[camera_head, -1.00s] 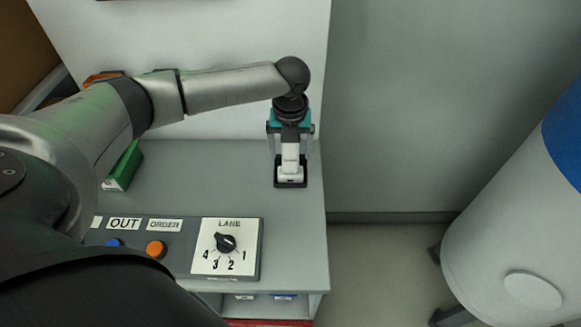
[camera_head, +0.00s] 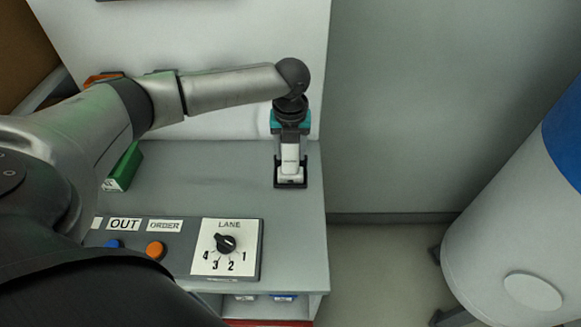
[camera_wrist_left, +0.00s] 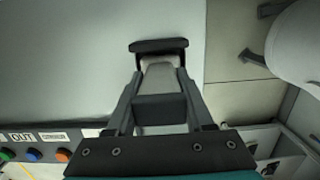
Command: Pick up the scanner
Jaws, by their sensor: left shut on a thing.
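The scanner (camera_head: 290,153) is a white and grey handheld device standing in a small black holder (camera_head: 291,185) near the right edge of the grey desk. My left gripper (camera_head: 291,143) reaches down over it from above, with its fingers shut on the scanner's body. In the left wrist view the scanner (camera_wrist_left: 160,76) lies between the two dark fingers, and the holder (camera_wrist_left: 158,46) shows beyond it. The gripper hides the scanner's upper part in the head view. My right gripper is not in view.
A control panel with a lane dial (camera_head: 226,243), an orange button (camera_head: 156,249) and a blue button sits at the desk's front. A green box (camera_head: 123,168) stands at the left. A white drum with a blue band (camera_head: 515,215) stands on the floor at the right.

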